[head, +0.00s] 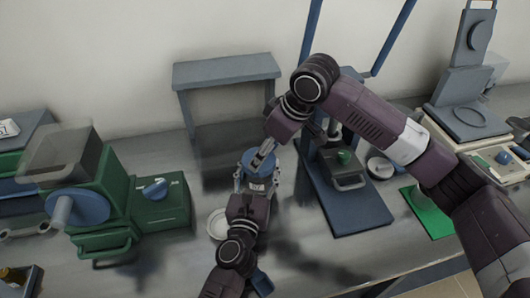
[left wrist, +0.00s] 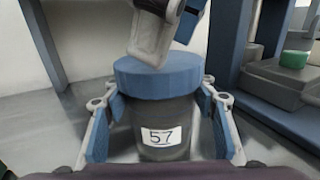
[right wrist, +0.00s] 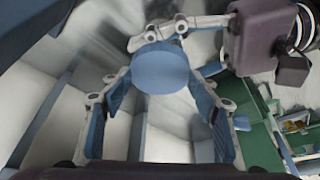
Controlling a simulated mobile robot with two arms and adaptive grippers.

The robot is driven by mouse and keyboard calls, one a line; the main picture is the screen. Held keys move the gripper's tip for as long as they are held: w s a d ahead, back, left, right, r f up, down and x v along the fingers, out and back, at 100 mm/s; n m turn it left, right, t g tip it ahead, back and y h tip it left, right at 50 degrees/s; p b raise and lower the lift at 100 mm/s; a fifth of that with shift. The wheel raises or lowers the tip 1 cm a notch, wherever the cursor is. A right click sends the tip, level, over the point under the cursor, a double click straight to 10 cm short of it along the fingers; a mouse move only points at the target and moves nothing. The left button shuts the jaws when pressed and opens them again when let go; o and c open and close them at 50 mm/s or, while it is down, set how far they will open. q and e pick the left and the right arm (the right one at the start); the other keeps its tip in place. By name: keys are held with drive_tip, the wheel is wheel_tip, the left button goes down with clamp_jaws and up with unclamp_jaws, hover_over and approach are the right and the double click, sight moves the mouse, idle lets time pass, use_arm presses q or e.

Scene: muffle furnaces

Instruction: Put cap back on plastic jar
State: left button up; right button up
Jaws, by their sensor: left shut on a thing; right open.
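The plastic jar (left wrist: 160,115) is dark grey, upright, with a white label reading 57. The round blue cap (left wrist: 158,77) sits on top of its mouth; I cannot tell whether it is screwed tight. My left gripper (left wrist: 158,120) is shut around the jar's body, one finger on each side. In the head view the cap (head: 256,160) shows at the middle of the bench. My right gripper (head: 262,158) is directly above it, pointing down. In the right wrist view its fingers (right wrist: 162,95) are spread open, with the cap (right wrist: 161,68) in line between the tips.
A small grey stand (head: 226,72) is behind the jar. A blue-framed press (head: 345,205) stands to the right, and a green machine (head: 130,195) to the left. A white dish (head: 217,224) lies just left of my left arm.

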drive_tip(key=c, duration=1.1)
drive_tip(key=shift+o, duration=0.2)
drive_tip(key=shift+a+f, duration=0.1)
drive_tip(key=shift+f, duration=0.25)
drive_tip(key=shift+v, duration=2.05)
use_arm(q)
drive_tip(key=o, duration=1.8)
use_arm(e)
drive_tip(key=shift+w, duration=0.1)
